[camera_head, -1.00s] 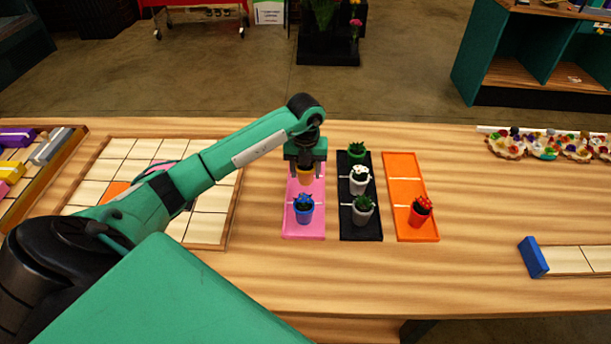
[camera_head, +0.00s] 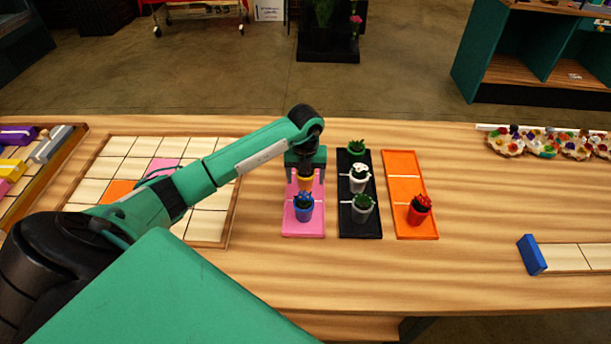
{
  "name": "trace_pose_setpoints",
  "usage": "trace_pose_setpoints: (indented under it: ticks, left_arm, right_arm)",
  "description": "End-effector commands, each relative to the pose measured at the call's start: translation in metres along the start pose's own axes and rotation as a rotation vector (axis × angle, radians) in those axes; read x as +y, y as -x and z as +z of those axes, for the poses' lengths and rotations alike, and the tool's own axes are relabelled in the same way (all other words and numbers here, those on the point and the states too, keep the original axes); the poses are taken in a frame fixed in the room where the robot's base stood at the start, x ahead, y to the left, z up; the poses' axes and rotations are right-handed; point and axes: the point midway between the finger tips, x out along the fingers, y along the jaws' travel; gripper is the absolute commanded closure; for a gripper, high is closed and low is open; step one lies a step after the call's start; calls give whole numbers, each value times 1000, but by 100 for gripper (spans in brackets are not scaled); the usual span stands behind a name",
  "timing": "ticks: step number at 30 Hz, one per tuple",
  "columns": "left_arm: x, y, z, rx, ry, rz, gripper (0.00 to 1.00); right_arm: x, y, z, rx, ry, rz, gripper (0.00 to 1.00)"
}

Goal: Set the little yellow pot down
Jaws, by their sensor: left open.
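The little yellow pot (camera_head: 305,183) is at the middle section of the pink tray (camera_head: 291,229), just behind a blue pot with a blue plant (camera_head: 304,208). My left gripper (camera_head: 305,176) is directly above and around the yellow pot's upper part, with its jaws open. The gripper hides the top of the pot, and the blue plant overlaps its lower part, so I cannot see clearly whether its base touches the tray. My right gripper is not in view.
A black tray (camera_head: 359,232) with several potted plants stands right of the pink tray. An orange tray (camera_head: 404,170) holds a red pot (camera_head: 419,211) at its front. A tiled board (camera_head: 210,221) lies left, under my arm. The table front is clear.

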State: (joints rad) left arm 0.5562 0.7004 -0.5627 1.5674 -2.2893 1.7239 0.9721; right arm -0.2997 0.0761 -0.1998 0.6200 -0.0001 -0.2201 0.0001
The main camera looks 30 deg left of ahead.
Motion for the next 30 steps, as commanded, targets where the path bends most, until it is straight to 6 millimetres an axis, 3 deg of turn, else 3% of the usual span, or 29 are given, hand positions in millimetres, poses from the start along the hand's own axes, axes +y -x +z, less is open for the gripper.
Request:
trace_pose_setpoints:
  ticks: [5,18,24,30]
  left_arm:
    - [-1,16,1,-4,0,-3,29]
    - [0,104,1,-3,0,-2,29]
    - [0,120,0,0,0,0,29]
    - [0,123,0,1,0,0,29]
  right_arm:
    - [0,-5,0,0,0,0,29]
    - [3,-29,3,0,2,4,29]
    - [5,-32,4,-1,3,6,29]
    - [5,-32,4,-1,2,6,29]
